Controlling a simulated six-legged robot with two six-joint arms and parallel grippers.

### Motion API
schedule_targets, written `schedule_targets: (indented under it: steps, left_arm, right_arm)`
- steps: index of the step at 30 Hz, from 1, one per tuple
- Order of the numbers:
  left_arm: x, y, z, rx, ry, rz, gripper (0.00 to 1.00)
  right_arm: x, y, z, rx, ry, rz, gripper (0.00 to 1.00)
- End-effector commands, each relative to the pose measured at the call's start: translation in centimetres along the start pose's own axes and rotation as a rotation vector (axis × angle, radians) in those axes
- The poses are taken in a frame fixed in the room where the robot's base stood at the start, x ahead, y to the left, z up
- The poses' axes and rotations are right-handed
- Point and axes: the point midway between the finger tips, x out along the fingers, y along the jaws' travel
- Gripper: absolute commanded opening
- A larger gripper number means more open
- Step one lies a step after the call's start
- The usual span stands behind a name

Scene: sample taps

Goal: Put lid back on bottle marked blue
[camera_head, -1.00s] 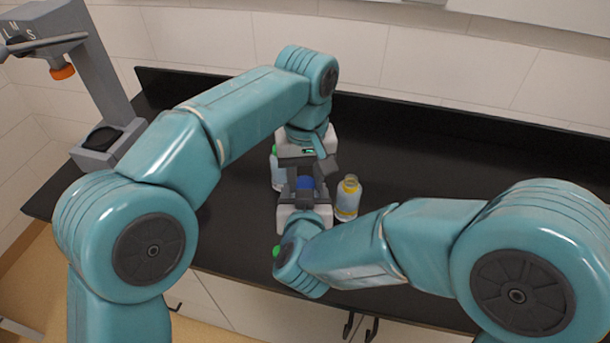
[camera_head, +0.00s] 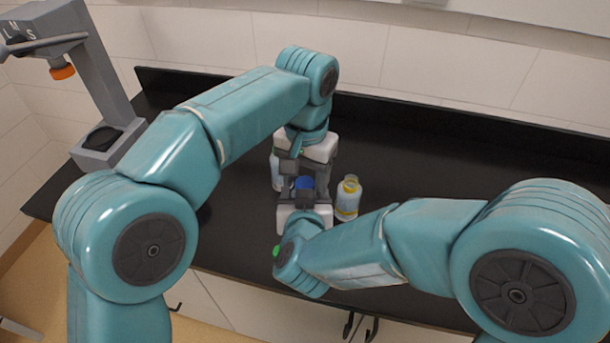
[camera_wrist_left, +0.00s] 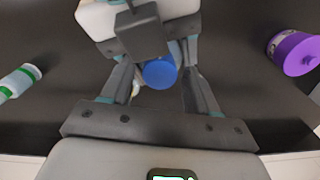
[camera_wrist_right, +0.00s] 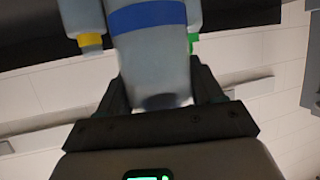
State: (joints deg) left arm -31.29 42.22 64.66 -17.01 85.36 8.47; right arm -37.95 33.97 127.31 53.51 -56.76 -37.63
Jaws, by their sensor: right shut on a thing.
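The blue lid (camera_head: 305,183) sits between the grippers in the head view and shows from above as a round cap in the left wrist view (camera_wrist_left: 160,73). My right gripper (camera_head: 305,198) is shut on the pale bottle with a blue band (camera_wrist_right: 150,60), whose band shows in the right wrist view (camera_wrist_right: 147,16). The lid appears to be at the top of this bottle; whether it is seated is hidden. My left gripper (camera_wrist_left: 160,80) is open, its fingers apart on either side of the lid.
A yellow-banded bottle (camera_head: 347,200) stands close to the right of the grippers. Another bottle (camera_head: 277,176) is partly hidden behind them. A purple-topped item (camera_wrist_left: 297,52) shows in the left wrist view. A grey stand (camera_head: 100,85) is at far left. The black counter (camera_head: 440,170) is clear at right.

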Motion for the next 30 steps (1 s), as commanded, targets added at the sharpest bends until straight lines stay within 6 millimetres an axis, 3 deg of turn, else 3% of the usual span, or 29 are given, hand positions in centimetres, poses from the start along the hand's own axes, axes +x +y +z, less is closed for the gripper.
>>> schedule_targets:
  steps: [9,20,30]
  left_arm:
    - [-0.2,0.0,0.0,-0.002,0.001,0.0,0.64]
    - [-4.3,0.0,0.0,-0.002,0.001,0.0,0.64]
    - [-4.6,0.0,0.0,-0.011,0.0,0.0,0.62]
  right_arm:
    - [0.0,0.0,-0.1,0.0,0.002,0.0,0.0]
    - [0.0,0.0,-0.1,0.0,0.002,0.0,0.0]
    - [0.0,0.0,-0.1,0.0,0.002,0.0,0.0]
